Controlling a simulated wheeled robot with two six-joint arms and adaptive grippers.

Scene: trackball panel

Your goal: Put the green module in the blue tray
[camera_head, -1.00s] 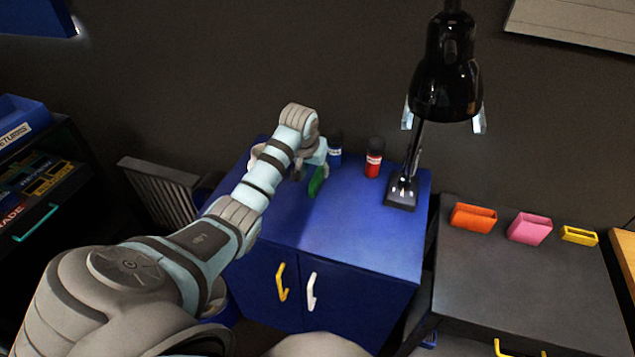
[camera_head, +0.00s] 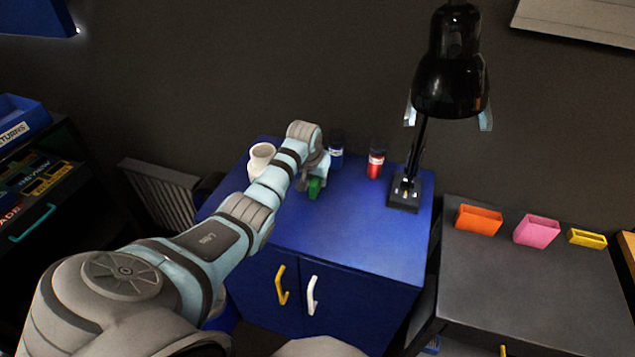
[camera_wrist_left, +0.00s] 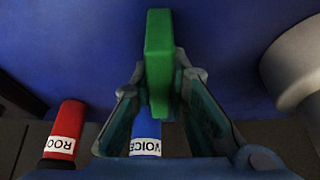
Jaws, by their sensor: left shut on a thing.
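The green module (camera_head: 315,187) is a small green block over the blue cabinet top, at the end of my left arm. In the left wrist view the green module (camera_wrist_left: 158,60) stands out from between the two fingers. My left gripper (camera_head: 318,174) is shut on it, and its fingers (camera_wrist_left: 160,88) press on both sides of the block. I cannot tell whether the module touches the cabinet top. A blue tray (camera_head: 22,122) with a white label sits on the dark shelf at the far left, cut by the picture edge. My right gripper is not in view.
A white jar (camera_head: 261,157), a blue bottle (camera_head: 336,152) and a red bottle (camera_head: 375,163) stand at the back of the blue cabinet (camera_head: 360,240). A black lamp (camera_head: 405,190) stands at its right. Orange, pink and yellow bins sit on the dark cabinet (camera_head: 530,280).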

